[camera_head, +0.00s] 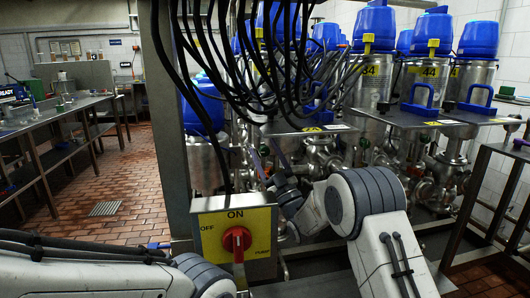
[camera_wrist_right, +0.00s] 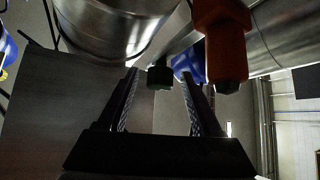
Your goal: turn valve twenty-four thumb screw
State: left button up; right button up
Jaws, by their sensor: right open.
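Steel valves with blue domed tops stand in rows in the head view. The one behind the hanging cables (camera_head: 262,70) carries a yellow label that is partly covered; its number is hard to read. A small dark green knob (camera_wrist_right: 160,76), possibly the thumb screw, lies just beyond the fingertips under a steel cylinder (camera_wrist_right: 115,30). My left arm shows at the lower left; its gripper is out of view.
A yellow switch box (camera_head: 237,240) with a red knob stands on a post in front. Black cables (camera_head: 290,75) hang across the valves. An orange-red part (camera_wrist_right: 222,45) sits right of the fingers. Workbenches (camera_head: 60,120) and open tiled floor (camera_head: 105,185) lie left.

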jog(key=b+v, duration=0.1)
jog(key=v, duration=0.9)
